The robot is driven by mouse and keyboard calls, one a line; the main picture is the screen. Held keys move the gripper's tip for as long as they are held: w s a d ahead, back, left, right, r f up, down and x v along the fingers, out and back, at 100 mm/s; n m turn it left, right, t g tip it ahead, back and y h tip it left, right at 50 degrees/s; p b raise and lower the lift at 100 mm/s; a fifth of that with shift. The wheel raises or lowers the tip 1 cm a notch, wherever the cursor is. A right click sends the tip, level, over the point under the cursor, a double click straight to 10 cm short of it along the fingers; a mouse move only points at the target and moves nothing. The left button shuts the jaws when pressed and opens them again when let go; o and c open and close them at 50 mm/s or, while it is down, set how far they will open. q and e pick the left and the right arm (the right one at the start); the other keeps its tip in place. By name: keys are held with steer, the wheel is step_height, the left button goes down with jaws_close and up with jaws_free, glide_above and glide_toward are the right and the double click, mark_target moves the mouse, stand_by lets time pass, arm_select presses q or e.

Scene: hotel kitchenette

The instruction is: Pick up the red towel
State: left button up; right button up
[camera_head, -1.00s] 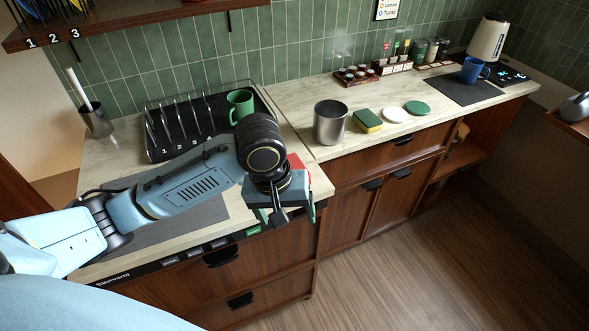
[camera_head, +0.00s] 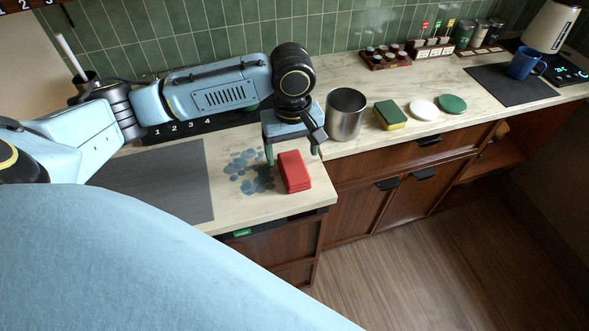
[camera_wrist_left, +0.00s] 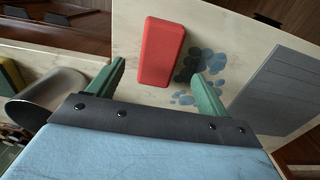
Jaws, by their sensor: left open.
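The red towel (camera_head: 294,172) is a folded block lying on the pale counter near its front right corner. It also shows in the left wrist view (camera_wrist_left: 161,52), ahead of the fingers. My left gripper (camera_head: 294,156) is open and empty, just behind the towel in the head view. In the left wrist view its green fingers (camera_wrist_left: 160,78) stand apart, with the towel beyond and between their tips. I see no contact with the towel. My right gripper is not in view.
Blue wet-looking spots (camera_head: 250,170) mark the counter left of the towel, beside a dark grey mat (camera_head: 160,180). A metal canister (camera_head: 345,115) stands close to the right of my gripper. A sponge (camera_head: 390,115) and two discs lie farther right. The counter's front edge is near the towel.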

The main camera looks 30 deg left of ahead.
mark_target(294, 165)
arm_select(q)
step_height(294, 165, down, 2)
steer(key=shift+f, duration=0.2)
step_height(294, 165, down, 2)
steer(key=shift+w+f, duration=0.1)
steer(key=shift+f, duration=0.15)
steer(key=shift+d+f+b, duration=0.1)
steer(key=shift+f+b, duration=0.2)
steer(key=shift+f, duration=0.2)
steer(key=c, duration=1.1)
steer(key=shift+o, duration=0.2)
steer(key=shift+r, duration=0.2)
step_height(294, 165, up, 10)
steer(key=shift+f+p, duration=0.15)
steer(key=shift+p, duration=0.5)
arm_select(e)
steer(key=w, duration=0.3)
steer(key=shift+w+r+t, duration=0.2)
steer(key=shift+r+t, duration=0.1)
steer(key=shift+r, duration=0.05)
